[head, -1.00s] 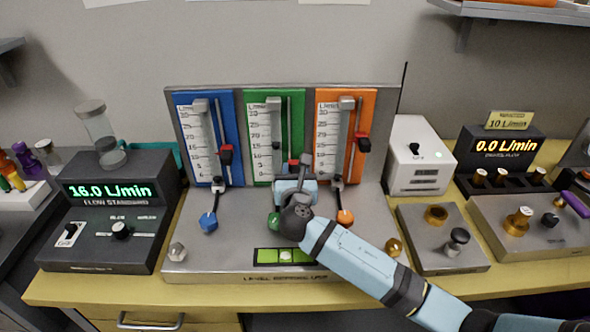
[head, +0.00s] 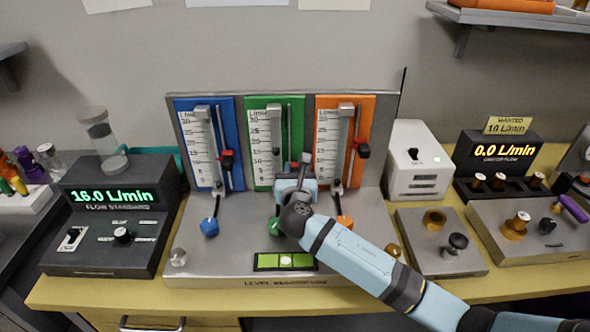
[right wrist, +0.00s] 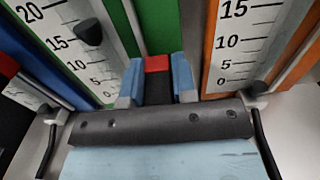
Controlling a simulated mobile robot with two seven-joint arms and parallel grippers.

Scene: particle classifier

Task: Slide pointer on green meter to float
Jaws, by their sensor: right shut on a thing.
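The green meter (head: 263,103) stands between a blue and an orange meter on the grey panel. Its scale also shows in the right wrist view (right wrist: 60,18). The float (right wrist: 88,32), a dark cone, sits near the 15 mark in the right wrist view. My right gripper (right wrist: 157,78) is at the green meter's lower right. It is shut on the pointer (right wrist: 157,64), whose red and black parts show between the blue fingers. The pointer sits lower than the float. In the head view my right gripper (head: 300,166) hides most of the pointer. My left gripper is not in view.
Blue (head: 209,227) and orange (head: 344,223) knobs stand below. A black flow standard (head: 112,225) reads 16.0 L/min at left; a white box (head: 418,165) stands at right.

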